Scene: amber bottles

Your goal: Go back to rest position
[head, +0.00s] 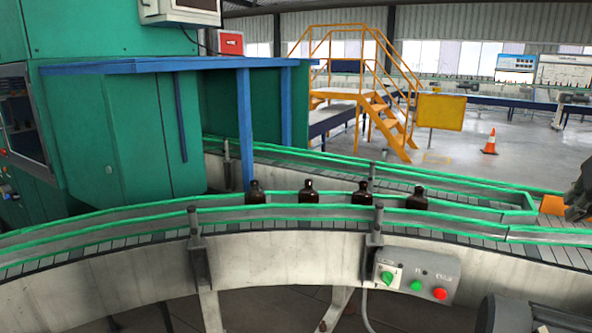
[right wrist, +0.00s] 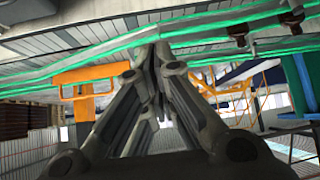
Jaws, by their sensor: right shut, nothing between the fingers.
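My right gripper (head: 578,205) shows only in part at the right edge of the head view, beside the conveyor. In the right wrist view my right gripper (right wrist: 152,52) has its fingers together, with nothing between them. That view is turned upside down. My left gripper is in neither view. Several dark amber bottles stand upright on the curved conveyor (head: 130,230) in the head view. These include a left bottle (head: 256,193), a middle bottle (head: 309,192) and a right bottle (head: 417,198). My right gripper is apart from the bottles, to their right.
Green guard rails edge the conveyor. A control box (head: 415,280) with green and red buttons hangs on its front side. A green machine (head: 110,130) stands at the left. Yellow stairs (head: 385,120) and an orange cone (head: 490,142) stand on open floor behind.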

